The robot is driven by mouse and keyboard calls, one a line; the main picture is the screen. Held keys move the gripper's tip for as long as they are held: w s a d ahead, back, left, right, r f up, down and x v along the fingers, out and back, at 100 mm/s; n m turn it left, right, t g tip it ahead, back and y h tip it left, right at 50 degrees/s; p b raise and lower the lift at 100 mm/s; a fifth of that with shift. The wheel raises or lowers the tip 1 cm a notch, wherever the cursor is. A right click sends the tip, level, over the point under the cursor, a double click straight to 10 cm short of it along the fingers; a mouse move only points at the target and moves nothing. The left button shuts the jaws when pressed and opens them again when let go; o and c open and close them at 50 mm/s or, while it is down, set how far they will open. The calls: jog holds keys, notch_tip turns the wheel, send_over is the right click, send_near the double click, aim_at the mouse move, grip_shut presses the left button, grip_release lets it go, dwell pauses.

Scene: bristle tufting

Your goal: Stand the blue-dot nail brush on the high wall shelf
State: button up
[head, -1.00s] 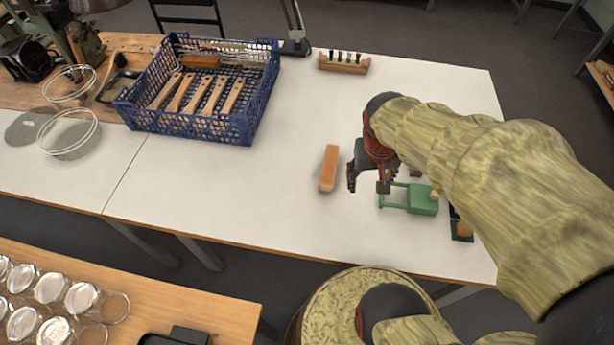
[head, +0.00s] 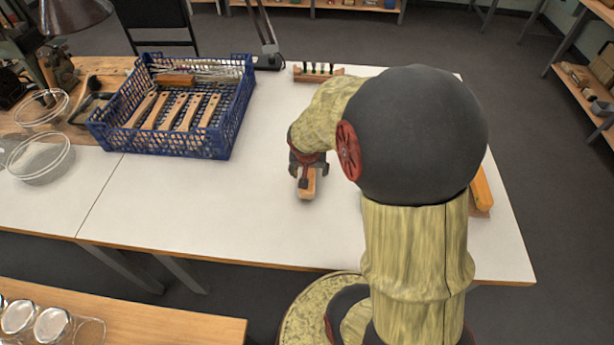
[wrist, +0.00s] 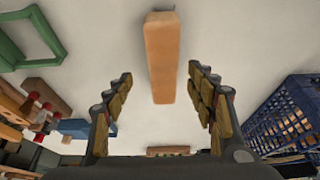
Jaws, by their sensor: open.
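A plain wooden block shaped like a nail brush (head: 309,186) lies on the white table; no blue dot shows on it. My gripper (head: 306,168) is right above or at it, partly hiding it in the head view. In the wrist view my gripper (wrist: 160,80) is open, and the block (wrist: 160,50) lies lengthwise between and beyond the fingertips, touching neither finger. Which brush carries the blue dot I cannot tell. The high wall shelf is not recognisable in either view.
A blue crate (head: 222,142) with several wooden-handled brushes stands at the left. A small wooden rack (head: 318,76) sits at the table's back. Low shelves (head: 590,100) stand at the far right. Glass jars (head: 52,325) stand at the lower left. White table is clear left of my gripper.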

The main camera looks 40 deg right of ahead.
aim_at(309, 173)
jog(key=b+x, duration=0.1)
jog(key=x, duration=0.1)
jog(key=b+x, duration=0.1)
jog(key=x, duration=0.3)
jog(key=shift+w+f+b, duration=0.2)
jog(key=shift+w+b, duration=0.15)
jog(key=shift+b, duration=0.05)
jog(key=shift+c, duration=0.9)
grip_shut()
jog(key=shift+r, duration=0.15)
